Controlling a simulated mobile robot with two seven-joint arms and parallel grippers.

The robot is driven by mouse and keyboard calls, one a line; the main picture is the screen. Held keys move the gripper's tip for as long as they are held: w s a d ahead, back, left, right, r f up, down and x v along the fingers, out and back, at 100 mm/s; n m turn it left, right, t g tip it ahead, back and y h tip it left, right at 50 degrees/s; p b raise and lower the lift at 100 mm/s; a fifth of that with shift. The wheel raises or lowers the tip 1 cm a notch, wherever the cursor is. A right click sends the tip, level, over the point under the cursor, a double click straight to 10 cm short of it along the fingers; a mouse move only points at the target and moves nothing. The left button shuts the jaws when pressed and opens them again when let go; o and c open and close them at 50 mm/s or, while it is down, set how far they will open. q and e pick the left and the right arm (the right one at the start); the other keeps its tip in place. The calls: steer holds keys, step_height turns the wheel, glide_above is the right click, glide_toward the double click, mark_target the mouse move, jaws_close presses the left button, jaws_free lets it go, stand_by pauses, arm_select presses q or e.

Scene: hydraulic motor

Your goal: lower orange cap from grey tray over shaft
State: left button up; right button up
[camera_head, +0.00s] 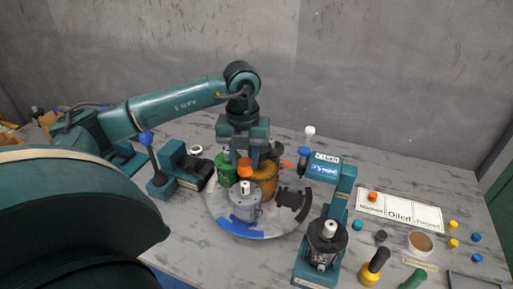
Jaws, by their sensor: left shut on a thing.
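My left gripper (245,160) points down over the round plate and is shut on an orange cap (245,168). The cap is at its fingertips, close above the white shaft (245,187) of a grey motor body (245,206). Whether cap and shaft touch, I cannot tell. A grey tray (474,281) shows in part at the bottom right corner. My right gripper is out of view.
A green cylinder (225,172) and an orange-yellow cylinder (265,180) stand close behind the motor on the round plate (222,216). A teal press (335,195) stands to the right. Small coloured caps and a white label board (400,210) lie further right.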

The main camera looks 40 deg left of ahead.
mark_target(245, 184)
arm_select(q)
steer(key=shift+f, duration=0.4)
steer(key=shift+s+f+b, duration=0.25)
steer(key=shift+f+b, duration=0.35)
steer(key=shift+b, duration=0.1)
steer(key=shift+f+b, duration=0.45)
steer(key=shift+f, duration=0.2)
steer(key=shift+w+f, duration=0.1)
steer(key=shift+f, duration=0.05)
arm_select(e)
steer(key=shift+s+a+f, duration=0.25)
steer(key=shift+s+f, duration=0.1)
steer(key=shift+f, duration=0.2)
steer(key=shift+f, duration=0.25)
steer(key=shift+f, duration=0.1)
arm_select(q)
steer(key=shift+f+b, duration=0.65)
steer(key=shift+b, duration=0.1)
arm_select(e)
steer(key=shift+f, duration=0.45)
